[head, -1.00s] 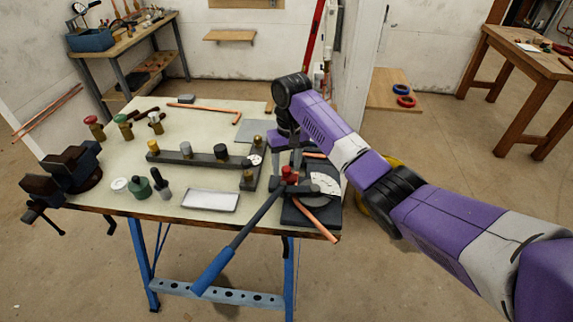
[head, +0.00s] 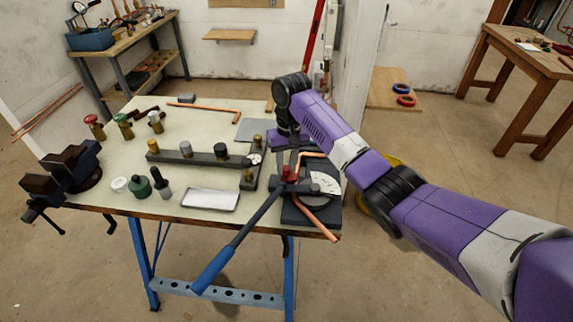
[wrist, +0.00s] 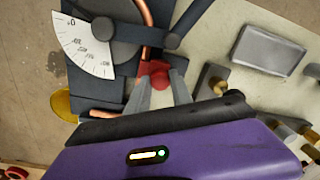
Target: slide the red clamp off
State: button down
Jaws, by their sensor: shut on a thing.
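The red clamp (head: 288,173) sits on the pipe bender at the front right of the workbench. In the wrist view the clamp (wrist: 156,74) lies between the two fingertips of my gripper (wrist: 158,84), which is shut on it. The bender (head: 302,208) has a white angle dial (wrist: 80,44) and a long blue-ended handle (head: 213,270) reaching past the bench's front edge. A bent copper pipe (wrist: 147,30) runs through the bender, right beside the clamp. In the head view my arm's end partly hides the bender's far side.
A manifold bar (head: 195,157) with several fittings lies left of the bender. A white tray (head: 210,199) is near the front edge, also in the wrist view (wrist: 268,50). A vise (head: 70,172) stands at the left corner. The bench middle behind the tray is fairly crowded.

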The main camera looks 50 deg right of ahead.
aim_at(276, 180)
dwell(0.8)
jog(key=shift+w+a+r, duration=0.1)
jog(key=shift+w+a, duration=0.45)
jog(key=shift+w, duration=0.15)
jog(key=shift+w+a, duration=0.5)
jog(key=shift+w, duration=0.2)
jog(key=c, duration=1.1)
grip_release()
jog(key=shift+s+d+r+b, duration=0.1)
jog(key=shift+r+b, duration=0.25)
jog(key=shift+r, duration=1.6)
jog(key=shift+d+r+b, duration=0.1)
jog(key=shift+r+b, duration=0.2)
jog(key=shift+r, duration=1.6)
